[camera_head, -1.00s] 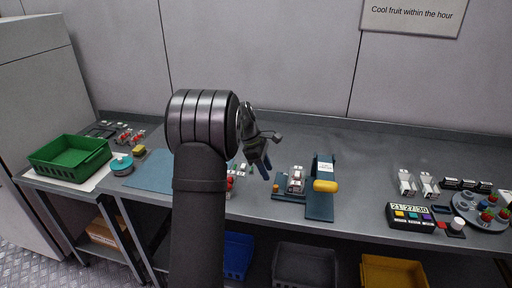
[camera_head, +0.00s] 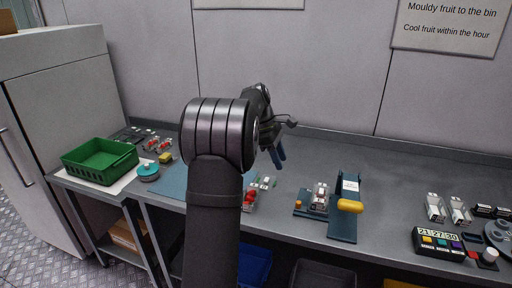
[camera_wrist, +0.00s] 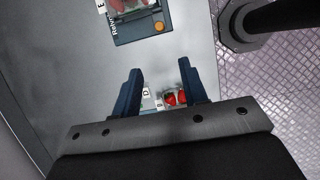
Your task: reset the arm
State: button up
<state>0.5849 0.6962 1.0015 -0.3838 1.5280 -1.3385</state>
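My gripper (camera_head: 279,157) hangs above the grey bench in the head view, left of the blue sealing-type device. In the wrist view its two blue fingers (camera_wrist: 160,68) stand apart, with nothing held between them. A punnet with red berries (camera_wrist: 172,97) shows beyond the gap between the fingers, on the bench below. In the head view red berries (camera_head: 249,198) sit beside my arm, partly hidden by it. My dark arm rises through the middle of the head view.
A green crate (camera_head: 99,162), a teal round item (camera_head: 148,172) and a yellow block (camera_head: 166,158) are at left. The bench's back middle is clear.

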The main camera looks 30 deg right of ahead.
aim_at(297, 202)
jog(key=x, duration=1.7)
jog(key=shift+s+d+f, duration=0.15)
jog(key=shift+f, duration=0.1)
